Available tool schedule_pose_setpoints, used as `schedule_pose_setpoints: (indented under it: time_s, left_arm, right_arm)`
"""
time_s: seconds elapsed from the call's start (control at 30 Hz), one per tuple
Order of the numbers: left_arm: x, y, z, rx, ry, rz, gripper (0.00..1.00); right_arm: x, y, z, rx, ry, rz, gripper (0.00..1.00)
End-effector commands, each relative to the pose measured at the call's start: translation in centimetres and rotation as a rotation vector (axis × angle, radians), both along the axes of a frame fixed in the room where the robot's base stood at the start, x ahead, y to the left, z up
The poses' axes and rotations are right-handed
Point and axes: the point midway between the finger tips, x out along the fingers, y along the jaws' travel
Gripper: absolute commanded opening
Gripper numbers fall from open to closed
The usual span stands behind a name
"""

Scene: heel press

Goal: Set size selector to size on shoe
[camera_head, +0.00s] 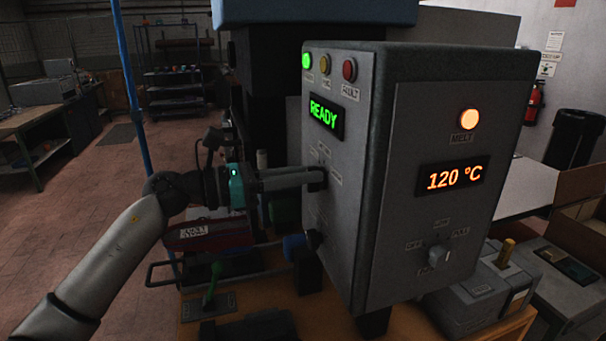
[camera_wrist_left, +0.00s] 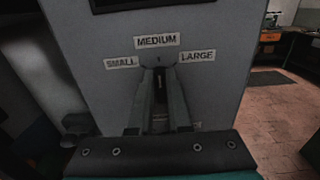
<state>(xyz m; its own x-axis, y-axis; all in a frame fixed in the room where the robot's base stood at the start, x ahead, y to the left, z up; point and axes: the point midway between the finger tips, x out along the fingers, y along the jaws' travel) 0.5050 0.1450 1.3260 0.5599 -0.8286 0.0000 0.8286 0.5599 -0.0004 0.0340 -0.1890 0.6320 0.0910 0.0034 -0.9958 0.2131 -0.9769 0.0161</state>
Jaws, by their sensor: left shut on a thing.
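My left gripper (camera_head: 318,180) reaches from the left to the side face of the grey control box (camera_head: 385,120). In the left wrist view its fingers (camera_wrist_left: 159,76) are shut on the size selector knob (camera_wrist_left: 157,60). The labels SMALL (camera_wrist_left: 121,62), MEDIUM (camera_wrist_left: 157,41) and LARGE (camera_wrist_left: 197,56) stand around the knob. A small mark on the knob appears to point up to MEDIUM. The fingers hide much of the knob. No shoe size can be read in these views. My right gripper is not in view.
The box shows a green READY display (camera_head: 326,112), a lit green lamp (camera_head: 306,61) and an orange 120 °C display (camera_head: 452,177). Another knob (camera_head: 439,256) sits on the front face. A dark red object with a white label (camera_head: 194,233) lies below my left arm, near a green lever (camera_head: 213,283).

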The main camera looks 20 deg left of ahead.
Motion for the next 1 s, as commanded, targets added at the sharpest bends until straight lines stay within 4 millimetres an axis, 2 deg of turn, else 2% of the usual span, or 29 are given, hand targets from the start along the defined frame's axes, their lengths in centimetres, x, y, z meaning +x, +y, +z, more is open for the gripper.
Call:
schedule_pose_setpoints:
  time_s: [0.37,1.0]
  left_arm:
    - [0.1,0.1,0.1,-0.059,0.089,0.001,0.00]
    - [0.6,0.4,0.0,-0.344,0.512,0.002,0.00]
  right_arm:
    - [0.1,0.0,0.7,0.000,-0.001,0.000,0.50]
    - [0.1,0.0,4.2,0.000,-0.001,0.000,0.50]
